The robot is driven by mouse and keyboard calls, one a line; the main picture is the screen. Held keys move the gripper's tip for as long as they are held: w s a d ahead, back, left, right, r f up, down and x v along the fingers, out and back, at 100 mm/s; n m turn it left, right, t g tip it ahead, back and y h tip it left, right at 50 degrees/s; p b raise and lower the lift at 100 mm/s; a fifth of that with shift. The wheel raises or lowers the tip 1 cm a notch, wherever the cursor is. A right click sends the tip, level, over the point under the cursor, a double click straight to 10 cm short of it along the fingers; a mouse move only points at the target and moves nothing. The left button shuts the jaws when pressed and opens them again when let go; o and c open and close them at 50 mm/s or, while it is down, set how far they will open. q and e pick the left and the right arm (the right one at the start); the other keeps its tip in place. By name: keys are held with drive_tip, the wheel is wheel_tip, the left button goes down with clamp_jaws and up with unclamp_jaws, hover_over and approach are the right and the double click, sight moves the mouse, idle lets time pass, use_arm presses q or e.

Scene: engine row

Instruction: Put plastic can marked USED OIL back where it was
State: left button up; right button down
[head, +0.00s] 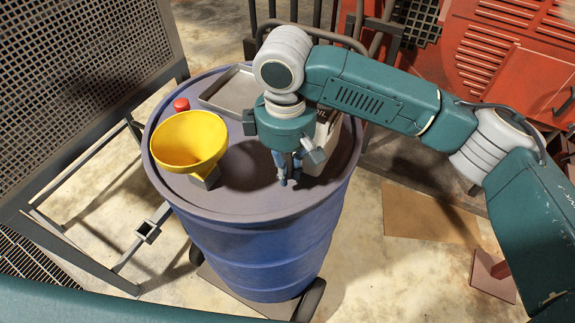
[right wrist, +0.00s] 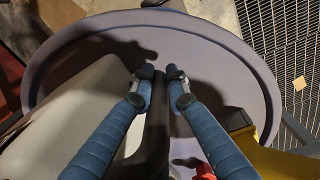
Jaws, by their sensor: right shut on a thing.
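The off-white plastic can (head: 322,160) is at the right part of the blue drum's top, partly hidden behind my right gripper (head: 288,178). In the right wrist view the can (right wrist: 80,105) fills the left side. There my right gripper (right wrist: 160,78) is shut with its two blue fingers on either side of a dark strip, which looks like the can's handle. I cannot tell whether the can's base touches the drum. My left gripper is not in view.
The blue drum (head: 262,250) carries a yellow funnel (head: 188,138) at the left, a red cap (head: 181,104) behind it and a metal tray (head: 232,90) at the back. The front of the drum top is clear. A mesh guard (head: 80,70) stands left and red machinery (head: 510,60) right.

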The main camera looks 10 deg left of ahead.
drive_tip(key=c, duration=1.7)
unclamp_jaws()
drive_tip(key=shift+f, duration=0.15)
drive_tip(key=shift+r, duration=0.4)
wheel_tip(320, 180, up, 11)
drive_tip(key=b, duration=0.3)
drive_tip(key=shift+s+a+f, duration=0.1)
drive_tip(key=shift+f, duration=0.05)
drive_tip(key=shift+s+r, duration=0.1)
drive_tip(key=shift+r, duration=0.35)
